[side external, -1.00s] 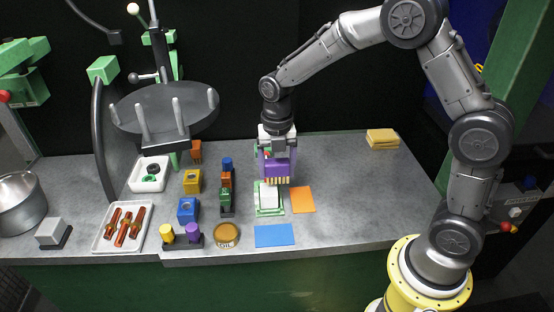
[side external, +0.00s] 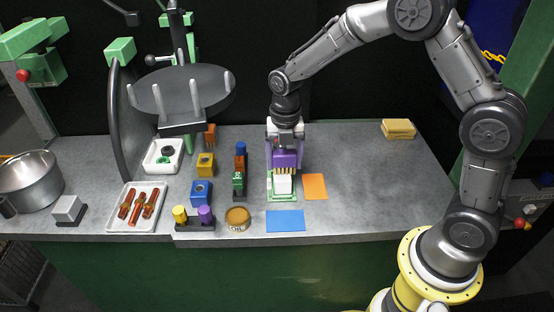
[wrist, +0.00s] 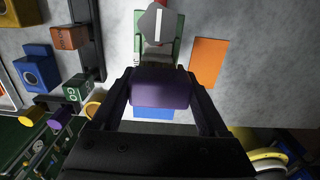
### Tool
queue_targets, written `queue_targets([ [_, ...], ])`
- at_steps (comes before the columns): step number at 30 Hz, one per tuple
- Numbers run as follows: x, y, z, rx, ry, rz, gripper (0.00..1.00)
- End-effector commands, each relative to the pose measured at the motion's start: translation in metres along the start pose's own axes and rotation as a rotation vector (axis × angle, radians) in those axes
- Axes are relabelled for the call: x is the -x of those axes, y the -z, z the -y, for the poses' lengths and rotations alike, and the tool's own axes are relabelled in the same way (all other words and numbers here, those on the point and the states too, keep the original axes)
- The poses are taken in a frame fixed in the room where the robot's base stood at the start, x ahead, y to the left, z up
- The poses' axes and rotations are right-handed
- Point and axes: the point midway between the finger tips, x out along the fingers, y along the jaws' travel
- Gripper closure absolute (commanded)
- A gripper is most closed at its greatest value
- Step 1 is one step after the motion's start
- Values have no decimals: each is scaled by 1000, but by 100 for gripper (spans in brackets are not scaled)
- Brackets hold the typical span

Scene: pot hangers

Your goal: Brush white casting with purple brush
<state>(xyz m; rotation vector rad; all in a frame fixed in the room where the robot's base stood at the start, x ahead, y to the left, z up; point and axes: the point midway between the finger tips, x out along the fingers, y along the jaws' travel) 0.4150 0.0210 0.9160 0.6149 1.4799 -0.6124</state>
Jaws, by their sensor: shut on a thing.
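My gripper (side external: 286,143) is shut on the purple brush (side external: 287,159), held upright with its tan bristles pointing down. The brush also shows in the wrist view (wrist: 161,88) between the two fingers. The white casting (side external: 283,185) sits on a green holder (side external: 281,198) directly below the bristles. The bristles are at the casting's top; whether they touch it I cannot tell. In the wrist view, the green holder (wrist: 177,42) shows ahead of the brush, with a grey-white piece over it, and the casting is largely hidden.
An orange sheet (side external: 315,187) lies just right of the holder, and a blue sheet (side external: 285,221) in front. Yellow sponges (side external: 397,129) lie at back right; the bench between is clear.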

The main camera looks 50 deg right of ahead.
Motion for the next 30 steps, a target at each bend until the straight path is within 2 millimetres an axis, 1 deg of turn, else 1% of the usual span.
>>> queue_targets([
  [1, -2, 1, 7, -2, 5, -4, 84],
  [5, -2, 2, 19, -2, 6, -5, 84],
  [7, -1, 1, 8, 2, 4, -4, 84],
  [20, -1, 1, -32, 1, 4, -4, 84],
  [30, -1, 1, 2, -2, 6, -5, 84],
])
